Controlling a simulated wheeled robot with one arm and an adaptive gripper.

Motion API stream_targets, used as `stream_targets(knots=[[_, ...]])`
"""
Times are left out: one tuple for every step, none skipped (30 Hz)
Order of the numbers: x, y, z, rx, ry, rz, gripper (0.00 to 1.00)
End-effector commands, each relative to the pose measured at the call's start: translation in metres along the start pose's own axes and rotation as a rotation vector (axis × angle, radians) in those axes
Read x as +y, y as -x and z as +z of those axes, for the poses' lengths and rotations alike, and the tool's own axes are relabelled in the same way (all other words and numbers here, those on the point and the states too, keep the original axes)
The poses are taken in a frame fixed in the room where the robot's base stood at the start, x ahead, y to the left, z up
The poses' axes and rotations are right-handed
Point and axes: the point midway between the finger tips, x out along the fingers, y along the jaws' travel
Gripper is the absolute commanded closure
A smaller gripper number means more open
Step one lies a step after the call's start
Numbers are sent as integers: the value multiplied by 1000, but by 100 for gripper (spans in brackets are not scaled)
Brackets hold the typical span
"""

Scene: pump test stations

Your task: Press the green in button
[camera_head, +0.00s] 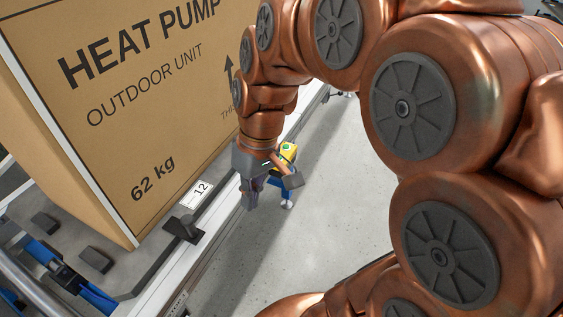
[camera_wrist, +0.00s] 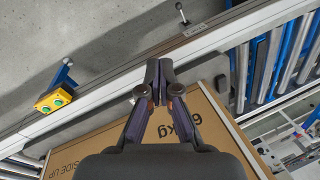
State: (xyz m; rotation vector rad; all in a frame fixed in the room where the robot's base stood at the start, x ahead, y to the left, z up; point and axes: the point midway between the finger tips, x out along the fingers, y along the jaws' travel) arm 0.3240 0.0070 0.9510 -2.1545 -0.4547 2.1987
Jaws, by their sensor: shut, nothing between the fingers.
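A yellow button box (camera_wrist: 53,100) with two green buttons (camera_wrist: 58,102) sits at the left in the wrist view, on a blue post beside the conveyor rail. I cannot read which button is the in button. In the head view the yellow box (camera_head: 288,151) shows partly behind my gripper, with a green top patch. My gripper (camera_head: 249,204) is shut and empty, pointing down beside the carton and conveyor edge. In the wrist view its closed fingertips (camera_wrist: 158,66) are over the rail, well to the right of the box and apart from it.
A large heat pump carton (camera_head: 130,85) stands on the conveyor at the left. A white label with 12 (camera_head: 198,191) and a dark bracket (camera_head: 184,229) are on the conveyor edge. Grey floor (camera_head: 330,190) is free to the right of the rail.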

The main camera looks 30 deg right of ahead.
Motion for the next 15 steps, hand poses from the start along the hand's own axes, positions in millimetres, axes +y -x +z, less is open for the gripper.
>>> stream_targets(knots=[[14, -18, -18, 23, 15, -24, 100], [19, -20, -29, 43, 31, -36, 100], [28, -24, -43, 66, 51, -51, 100], [34, -27, -52, 82, 65, -65, 100], [42, -30, -62, 102, 80, -75, 100], [52, -32, -76, 131, 99, -86, 100], [60, -35, -85, 150, 113, -95, 100], [69, -38, -94, 169, 126, -104, 100], [81, -41, -106, 199, 144, -111, 100], [91, -43, -115, 221, 158, -115, 100], [101, -47, -123, 242, 170, -121, 100], [115, -50, -133, 271, 188, -124, 100], [126, -52, -142, 296, 202, -125, 100], [138, -54, -149, 319, 214, -126, 100], [154, -59, -158, 348, 229, -128, 100]])
